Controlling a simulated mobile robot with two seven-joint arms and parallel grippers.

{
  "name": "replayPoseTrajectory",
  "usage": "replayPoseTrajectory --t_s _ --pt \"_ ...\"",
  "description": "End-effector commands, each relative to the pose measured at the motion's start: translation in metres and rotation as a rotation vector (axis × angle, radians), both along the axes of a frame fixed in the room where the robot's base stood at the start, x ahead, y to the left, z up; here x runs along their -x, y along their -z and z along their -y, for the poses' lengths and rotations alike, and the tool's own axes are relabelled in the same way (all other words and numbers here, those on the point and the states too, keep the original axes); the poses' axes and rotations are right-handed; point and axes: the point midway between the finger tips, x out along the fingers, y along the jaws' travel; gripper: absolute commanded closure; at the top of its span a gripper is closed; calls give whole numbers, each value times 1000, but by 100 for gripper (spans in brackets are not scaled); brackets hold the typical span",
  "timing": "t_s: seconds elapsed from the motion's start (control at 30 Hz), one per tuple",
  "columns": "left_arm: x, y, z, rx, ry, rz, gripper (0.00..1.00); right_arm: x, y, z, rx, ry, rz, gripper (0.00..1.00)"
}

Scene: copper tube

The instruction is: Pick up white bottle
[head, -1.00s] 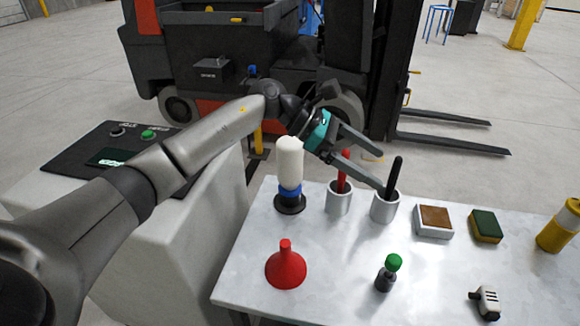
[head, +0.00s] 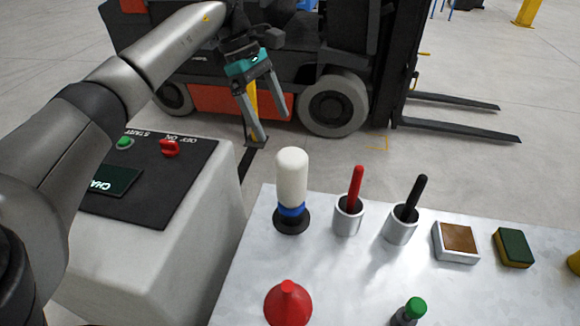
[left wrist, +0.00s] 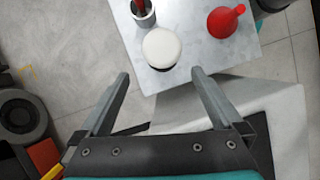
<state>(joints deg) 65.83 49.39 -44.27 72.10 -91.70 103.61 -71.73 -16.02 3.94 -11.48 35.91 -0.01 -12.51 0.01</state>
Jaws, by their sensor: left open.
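The white bottle (head: 292,178) stands upright, with a blue band and a dark base, at the back left of the metal table (head: 262,235). My left gripper (head: 272,127) is open and empty in the head view, up and to the left of the bottle and apart from it. In the left wrist view, the white bottle (left wrist: 162,47) shows from above as a round white top beyond the fingertips. The open fingers of my left gripper (left wrist: 160,78) point toward it with nothing between them. My right gripper is not in view.
Cups with a red tool (head: 355,187) and a black tool (head: 416,192) stand right of the bottle. A red funnel (head: 288,303) and green-capped bottle (head: 415,308) are in front. A control box (head: 190,205) stands left, a forklift (head: 335,103) behind.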

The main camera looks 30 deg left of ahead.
Motion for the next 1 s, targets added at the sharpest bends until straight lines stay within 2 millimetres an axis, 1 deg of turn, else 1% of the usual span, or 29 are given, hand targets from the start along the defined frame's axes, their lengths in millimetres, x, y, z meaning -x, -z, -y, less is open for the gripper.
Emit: replayPoseTrajectory --t_s 0.07,0.17,0.23,0.33,0.4,0.5,0.6,0.77,0.87,1.0 --pt "0 7 3 0 2 -1 0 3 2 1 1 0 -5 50" --pt "1 23 10 1 4 -4 0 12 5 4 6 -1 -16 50" --pt "1 38 16 2 3 -4 0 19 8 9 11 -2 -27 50" --pt "1 58 25 2 3 -3 0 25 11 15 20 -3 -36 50" --pt "1 70 30 3 3 -2 0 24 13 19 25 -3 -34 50" --pt "1 83 35 2 2 -1 0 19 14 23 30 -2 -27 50" --pt "1 90 39 3 1 -1 0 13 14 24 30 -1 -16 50" --pt "1 96 42 2 1 -1 0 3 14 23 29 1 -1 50" --pt "2 106 46 2 1 -1 0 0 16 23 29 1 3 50" --pt "3 126 57 3 2 -2 0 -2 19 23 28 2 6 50"
